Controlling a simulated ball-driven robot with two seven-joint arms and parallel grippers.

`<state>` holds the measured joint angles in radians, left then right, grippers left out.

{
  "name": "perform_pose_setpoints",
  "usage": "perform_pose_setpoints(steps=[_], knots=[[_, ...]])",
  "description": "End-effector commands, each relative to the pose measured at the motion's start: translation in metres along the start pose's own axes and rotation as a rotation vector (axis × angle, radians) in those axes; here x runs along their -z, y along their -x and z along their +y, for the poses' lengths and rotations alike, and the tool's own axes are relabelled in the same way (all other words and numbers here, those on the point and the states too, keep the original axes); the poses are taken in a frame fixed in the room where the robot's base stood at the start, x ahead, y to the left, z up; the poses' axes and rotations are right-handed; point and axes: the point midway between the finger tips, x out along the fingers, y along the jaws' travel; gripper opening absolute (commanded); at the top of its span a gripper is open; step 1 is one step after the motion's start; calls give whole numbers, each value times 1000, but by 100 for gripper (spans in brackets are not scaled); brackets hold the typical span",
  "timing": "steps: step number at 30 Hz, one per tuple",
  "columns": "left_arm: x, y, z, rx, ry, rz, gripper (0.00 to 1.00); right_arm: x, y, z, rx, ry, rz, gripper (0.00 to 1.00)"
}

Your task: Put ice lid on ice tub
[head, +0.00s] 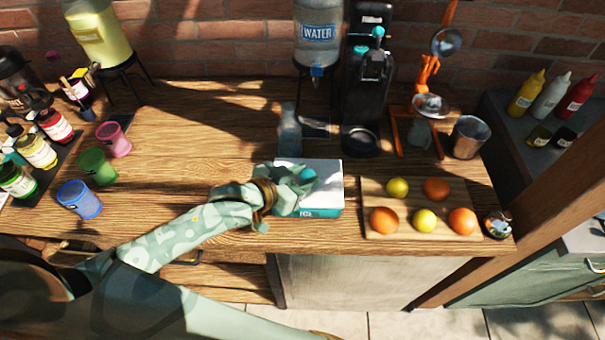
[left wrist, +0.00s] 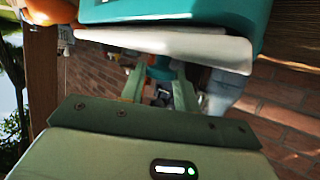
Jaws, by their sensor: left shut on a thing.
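The ice tub (head: 322,212) is a teal box with a label on its front, near the table's front edge. The white ice lid (head: 332,183) lies over its top. My left gripper (head: 297,181) reaches in from the left over the lid and is shut on its teal knob (head: 308,174). In the left wrist view the white lid (left wrist: 190,47) is beside the teal tub wall (left wrist: 190,13), with the knob (left wrist: 160,69) between the fingers. The lid looks a little askew to the tub; I cannot tell whether it is fully seated. My right gripper is not in view.
A wooden board (head: 407,189) with several fruits is close on the right. A clear bottle (head: 289,128), a black machine (head: 366,90) and a water dispenser (head: 318,35) stand behind. Coloured cups (head: 80,199) are at the left. The table between cups and tub is clear.

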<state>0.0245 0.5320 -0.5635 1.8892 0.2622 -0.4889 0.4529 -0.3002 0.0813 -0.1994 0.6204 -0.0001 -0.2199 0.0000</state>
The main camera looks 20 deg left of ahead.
Motion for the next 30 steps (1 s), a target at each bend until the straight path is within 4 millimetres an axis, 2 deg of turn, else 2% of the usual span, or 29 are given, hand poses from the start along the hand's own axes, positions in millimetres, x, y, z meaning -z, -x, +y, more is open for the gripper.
perform_pose_setpoints(steps=[5,6,7,8,16,20,30], knots=[[-5,-2,0,0,0,0,8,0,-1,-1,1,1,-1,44],[-5,-2,0,0,-1,0,42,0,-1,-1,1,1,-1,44],[-5,-2,0,0,-1,0,51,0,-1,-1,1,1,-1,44],[-5,-2,0,0,-1,0,53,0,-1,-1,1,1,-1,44],[-4,-1,0,0,-1,0,53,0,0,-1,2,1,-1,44],[6,5,0,0,-2,0,53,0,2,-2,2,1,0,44],[4,85,0,-1,0,-4,53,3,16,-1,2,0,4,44]])
